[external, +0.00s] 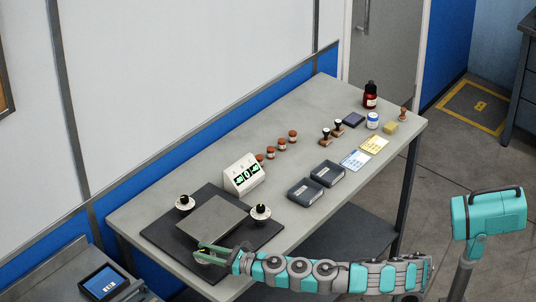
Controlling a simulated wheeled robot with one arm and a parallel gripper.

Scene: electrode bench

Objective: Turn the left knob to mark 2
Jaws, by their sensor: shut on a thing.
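A dark mat (158,236) with a square grey plate (212,219) lies at the near left end of the bench. A knob with a black grip on a white round dial (184,204) stands at the plate's back left, and another such knob (260,212) at its right. My gripper (203,252) is at the mat's front edge, low over the bench, shut on what looks like a third knob, mostly hidden by the fingers. A small yellow-green spot shows between them. I cannot read the dial marks or tell the gripped knob's setting.
A white display box (243,176) with green lit figures stands behind the plate. Two dark boxes (305,191) lie right of the mat. Several brown-topped jars, stamps, cards and a red bottle (370,95) stand farther along. A tablet (103,283) lies on a lower surface at left.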

